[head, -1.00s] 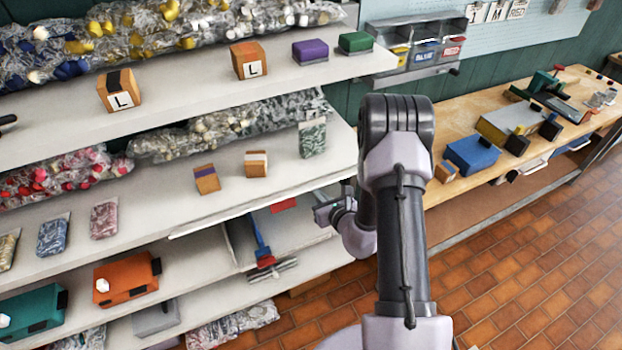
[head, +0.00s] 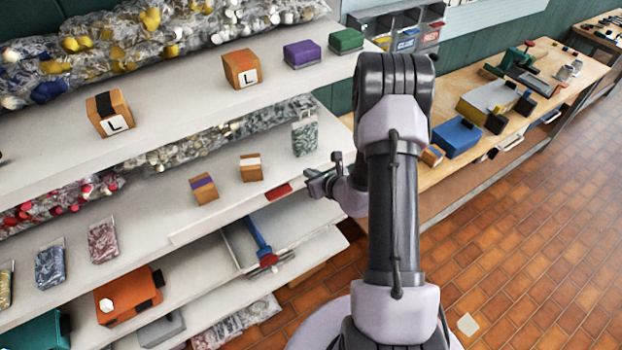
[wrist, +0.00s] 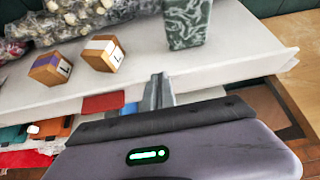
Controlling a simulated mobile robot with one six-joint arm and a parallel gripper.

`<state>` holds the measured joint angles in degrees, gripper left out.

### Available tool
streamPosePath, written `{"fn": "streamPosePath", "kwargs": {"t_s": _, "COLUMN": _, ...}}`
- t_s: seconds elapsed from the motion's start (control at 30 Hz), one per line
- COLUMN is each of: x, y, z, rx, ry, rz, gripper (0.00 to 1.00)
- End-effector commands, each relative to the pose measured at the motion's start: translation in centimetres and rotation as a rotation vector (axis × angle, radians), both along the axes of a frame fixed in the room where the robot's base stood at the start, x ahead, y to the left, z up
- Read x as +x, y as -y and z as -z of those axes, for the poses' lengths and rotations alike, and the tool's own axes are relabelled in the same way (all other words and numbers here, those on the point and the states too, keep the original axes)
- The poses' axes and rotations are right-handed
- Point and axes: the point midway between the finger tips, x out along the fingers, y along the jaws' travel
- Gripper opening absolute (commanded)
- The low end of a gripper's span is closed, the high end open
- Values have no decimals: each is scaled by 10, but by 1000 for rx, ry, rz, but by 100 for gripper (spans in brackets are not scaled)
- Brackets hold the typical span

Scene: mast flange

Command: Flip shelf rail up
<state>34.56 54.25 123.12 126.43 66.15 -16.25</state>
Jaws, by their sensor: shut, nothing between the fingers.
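A pale strip (head: 205,224) runs along the front edge of the middle shelf in the head view; it may be the shelf rail, but I cannot tell its exact position. A red piece (head: 277,191) sits just below that edge and also shows in the wrist view (wrist: 103,103). My gripper (head: 311,176) is shut and empty, just to the right of the red piece and near the shelf's front edge. In the wrist view my shut fingers (wrist: 158,92) point at the shelf edge, right of the red piece. Contact cannot be told.
Two small boxes (head: 204,188) and a green patterned packet (head: 305,138) stand on the middle shelf (head: 145,225). A blue-handled tool (head: 261,242) lies below. A workbench (head: 455,172) stands right. Brick floor (head: 530,240) is open in front of it.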

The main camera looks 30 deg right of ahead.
Motion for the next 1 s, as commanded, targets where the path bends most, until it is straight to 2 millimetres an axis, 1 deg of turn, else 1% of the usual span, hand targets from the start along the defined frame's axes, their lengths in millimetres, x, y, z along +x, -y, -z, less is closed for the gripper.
{"fn": "streamPosePath", "kwargs": {"t_s": 0.2, "x": 7, "y": 0, "z": -3, "rx": -1, "ry": 2, "rz": -1, "gripper": 0}}
{"fn": "streamPosePath", "kwargs": {"t_s": 0.4, "x": 11, "y": 0, "z": -4, "rx": -1, "ry": 4, "rz": -1, "gripper": 0}}
{"fn": "streamPosePath", "kwargs": {"t_s": 0.87, "x": 12, "y": 0, "z": -5, "rx": -1, "ry": 5, "rz": -1, "gripper": 0}}
{"fn": "streamPosePath", "kwargs": {"t_s": 1.0, "x": 10, "y": 3, "z": -5, "rx": -2, "ry": 6, "rz": -1, "gripper": 0}}
